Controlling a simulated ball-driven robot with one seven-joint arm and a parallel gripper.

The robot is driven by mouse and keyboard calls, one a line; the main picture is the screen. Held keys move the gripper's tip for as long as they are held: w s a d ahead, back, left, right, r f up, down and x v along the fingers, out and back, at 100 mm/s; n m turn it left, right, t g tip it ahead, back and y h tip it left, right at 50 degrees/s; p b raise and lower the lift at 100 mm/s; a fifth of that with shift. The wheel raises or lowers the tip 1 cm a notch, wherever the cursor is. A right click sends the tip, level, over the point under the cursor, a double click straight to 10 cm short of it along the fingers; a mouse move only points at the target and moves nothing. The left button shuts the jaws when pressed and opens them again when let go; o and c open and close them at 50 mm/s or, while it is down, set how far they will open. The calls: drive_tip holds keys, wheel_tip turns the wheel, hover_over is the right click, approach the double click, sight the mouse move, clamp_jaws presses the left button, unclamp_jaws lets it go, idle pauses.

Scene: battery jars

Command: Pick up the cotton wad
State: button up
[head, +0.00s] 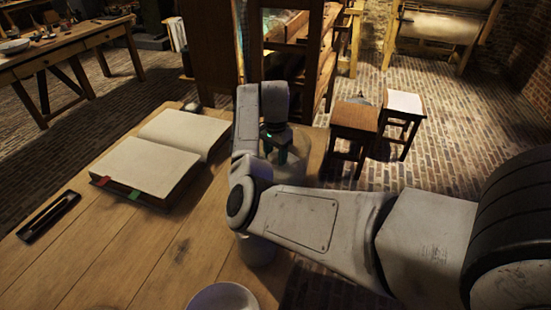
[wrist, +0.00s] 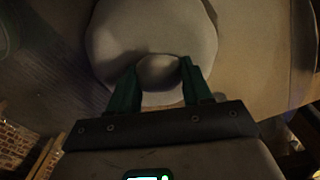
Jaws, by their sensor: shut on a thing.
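My gripper (wrist: 160,76) has its two dark green fingers closed on a small, round, pale cotton wad (wrist: 158,68) in the wrist view. A larger pale, rounded shape (wrist: 150,28) lies behind the wad; I cannot tell what it is or whether the wad touches it. In the head view my gripper (head: 282,155) points down over the far right end of the wooden table, behind my forearm. The wad cannot be made out in the head view.
An open book (head: 150,165) and a dark pen tray (head: 48,217) lie on the left of the wooden table (head: 130,255). A pale round vessel (head: 222,298) stands at the near edge. A pale cylinder (head: 257,250) is partly hidden under my arm. Two stools (head: 355,118) stand beyond.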

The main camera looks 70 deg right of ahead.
drive_tip(key=shift+c, duration=1.3)
drive_tip(key=shift+r, duration=0.1)
drive_tip(key=shift+r, duration=0.55)
drive_tip(key=s+r, duration=0.1)
drive_tip(key=r, duration=0.1)
drive_tip(key=s+a+r, duration=0.1)
drive_tip(key=r, duration=0.2)
drive_tip(key=s+r+p, duration=0.1)
drive_tip(key=s+r, duration=0.1)
drive_tip(key=shift+a+r, duration=0.35)
drive_tip(key=s+a+r+p, duration=0.1)
drive_tip(key=s, duration=0.2)
drive_tip(key=s+a+r, duration=0.1)
drive_tip(key=s, duration=0.2)
drive_tip(key=s+a+r+p, duration=0.1)
drive_tip(key=s+r, duration=0.1)
drive_tip(key=s, duration=0.1)
drive_tip(key=shift+a+p, duration=0.3)
drive_tip(key=shift+a, duration=0.1)
